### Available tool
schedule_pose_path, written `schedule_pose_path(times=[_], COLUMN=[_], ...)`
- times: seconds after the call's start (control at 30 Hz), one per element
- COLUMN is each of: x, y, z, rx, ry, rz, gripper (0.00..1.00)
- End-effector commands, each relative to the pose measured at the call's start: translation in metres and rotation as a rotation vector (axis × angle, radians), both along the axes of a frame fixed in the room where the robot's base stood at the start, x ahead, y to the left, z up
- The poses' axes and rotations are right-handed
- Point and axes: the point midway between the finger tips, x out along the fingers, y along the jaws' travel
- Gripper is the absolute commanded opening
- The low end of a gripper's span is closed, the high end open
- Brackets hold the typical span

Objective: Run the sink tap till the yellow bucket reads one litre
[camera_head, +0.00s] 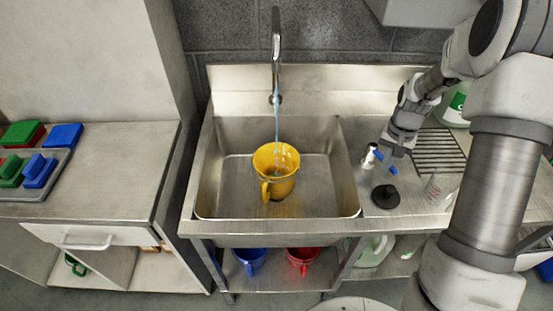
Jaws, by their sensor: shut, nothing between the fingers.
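The sink tap (276,45) stands at the back of the steel sink (230,180). A thin bluish stream of water (277,125) falls from its spout into the yellow bucket (278,186). The bucket stands upright in the basin, its handle toward the front left. Its water level and any scale reading are too small to tell. My gripper (392,152) is shut and empty over the counter right of the basin. It is beside a pale fitting with a blue lever (379,156); I cannot tell whether they touch.
Blue (250,262) and red (302,261) buckets sit below. A tray (62,160) with coloured pads is on the left bench.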

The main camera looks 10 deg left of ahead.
Motion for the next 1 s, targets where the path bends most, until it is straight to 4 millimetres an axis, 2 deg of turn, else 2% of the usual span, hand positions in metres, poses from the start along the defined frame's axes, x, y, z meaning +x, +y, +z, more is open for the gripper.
schedule_pose_path(times=[0.13,0.47,0.83,1.0], x=[0.004,0.004,0.017,0.014], y=[-0.011,-0.012,-0.028,-0.024], z=[0.0,0.0,0.0,0.011], rx=[-0.001,-0.001,0.0,0.0], ry=[0.0,0.001,0.0,-0.001], rz=[-0.002,-0.001,-0.001,0.001], gripper=[0.0,0.0,0.0,0.0])
